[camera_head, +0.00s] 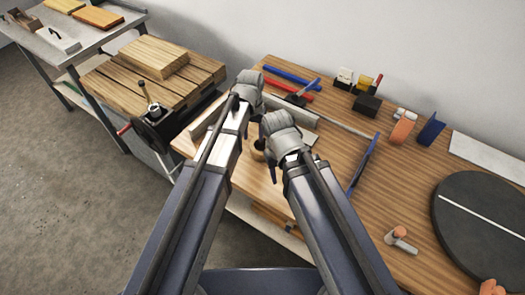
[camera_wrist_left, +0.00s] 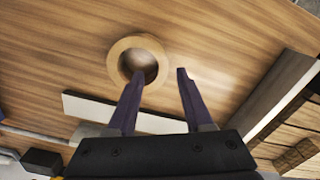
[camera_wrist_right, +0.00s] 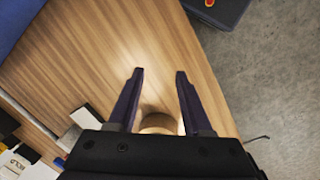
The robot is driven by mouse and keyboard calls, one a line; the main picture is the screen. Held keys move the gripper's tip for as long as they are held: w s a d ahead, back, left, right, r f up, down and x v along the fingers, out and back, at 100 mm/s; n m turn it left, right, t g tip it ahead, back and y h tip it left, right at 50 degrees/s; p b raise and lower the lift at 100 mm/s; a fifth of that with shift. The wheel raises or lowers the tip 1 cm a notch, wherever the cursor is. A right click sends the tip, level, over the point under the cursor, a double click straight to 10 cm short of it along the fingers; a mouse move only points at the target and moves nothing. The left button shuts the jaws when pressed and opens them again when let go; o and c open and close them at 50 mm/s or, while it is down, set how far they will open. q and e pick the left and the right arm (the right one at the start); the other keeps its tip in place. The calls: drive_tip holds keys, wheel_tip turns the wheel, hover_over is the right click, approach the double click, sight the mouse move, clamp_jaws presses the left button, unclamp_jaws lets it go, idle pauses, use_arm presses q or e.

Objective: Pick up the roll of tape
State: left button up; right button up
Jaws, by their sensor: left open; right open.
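The roll of tape (camera_wrist_left: 138,40) is a tan ring lying flat on the wooden workbench (camera_wrist_left: 60,40), with its hole facing up. In the left wrist view my left gripper (camera_wrist_left: 159,73) is open; one fingertip overlaps the hole and the other shows just right of the ring. I cannot tell the height gap. In the right wrist view my open right gripper (camera_wrist_right: 159,73) has the tape (camera_wrist_right: 157,121) between its fingers in the picture, partly hidden by the wrist. In the head view the tape (camera_head: 258,154) is mostly covered by my left gripper (camera_head: 238,99) and right gripper (camera_head: 266,147).
A pale flat bar (camera_wrist_left: 120,112) lies close to the tape. Behind are red and blue tools, a black block (camera_head: 367,105) and a blue-handled tool (camera_head: 362,165). A dark round turntable (camera_head: 480,235) stands right. A wooden bench with a vise (camera_head: 152,108) is left.

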sight(253, 143)
use_arm(q)
drive_tip(key=shift+a+f+b, duration=0.1)
drive_tip(key=shift+f+b, duration=2.5)
drive_tip(key=shift+f, duration=0.05)
use_arm(e)
drive_tip(key=shift+f, duration=2.65)
use_arm(q)
drive_tip(key=shift+r, duration=0.1)
use_arm(e)
drive_tip(key=shift+r, duration=0.1)
use_arm(q)
clamp_jaws()
